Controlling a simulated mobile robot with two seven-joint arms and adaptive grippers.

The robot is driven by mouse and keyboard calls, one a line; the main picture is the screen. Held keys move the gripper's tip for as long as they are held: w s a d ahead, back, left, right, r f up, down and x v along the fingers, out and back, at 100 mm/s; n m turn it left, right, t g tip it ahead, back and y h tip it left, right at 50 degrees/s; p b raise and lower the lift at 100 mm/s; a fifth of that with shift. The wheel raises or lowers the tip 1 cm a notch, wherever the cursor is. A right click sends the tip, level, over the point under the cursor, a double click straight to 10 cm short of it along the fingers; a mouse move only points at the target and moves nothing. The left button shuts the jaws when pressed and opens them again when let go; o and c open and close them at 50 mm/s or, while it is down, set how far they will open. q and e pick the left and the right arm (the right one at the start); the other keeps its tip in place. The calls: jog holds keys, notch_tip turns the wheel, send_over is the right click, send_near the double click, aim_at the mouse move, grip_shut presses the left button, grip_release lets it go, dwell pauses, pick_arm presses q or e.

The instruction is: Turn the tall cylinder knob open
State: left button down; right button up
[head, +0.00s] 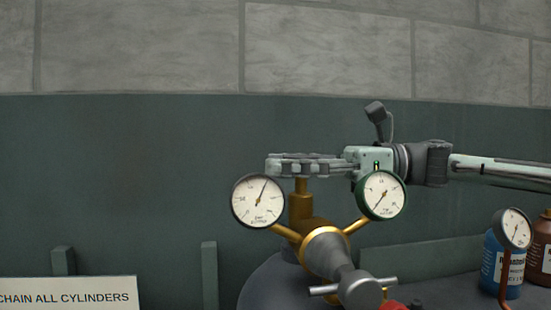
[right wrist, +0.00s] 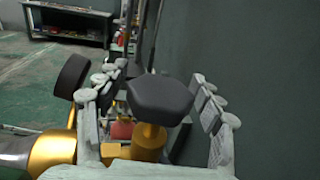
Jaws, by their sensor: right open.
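The tall cylinder's knob (right wrist: 160,98) is a dark, faceted cap on a brass valve (right wrist: 150,137) in the right wrist view. My right gripper (head: 286,166) is level above the brass valve stem (head: 300,207) in the head view and hides the knob there. In the right wrist view its fingers stand on either side of the knob, open, with gaps visible; I see no clear contact. The grey cylinder's shoulder (head: 262,283) shows below the valve. My left gripper is not in view.
A brass regulator (head: 325,250) with a left gauge (head: 258,201), a right gauge (head: 380,195) and a T-handle (head: 358,289) sits just below the right gripper. A blue bottle (head: 502,266) and small gauge (head: 514,229) stand at right. A sign (head: 65,297) is at lower left.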

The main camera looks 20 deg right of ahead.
jog(key=shift+w+a, duration=0.2)
jog(key=shift+a, duration=0.35)
jog(key=c, duration=1.3)
jog(key=shift+c, duration=0.4)
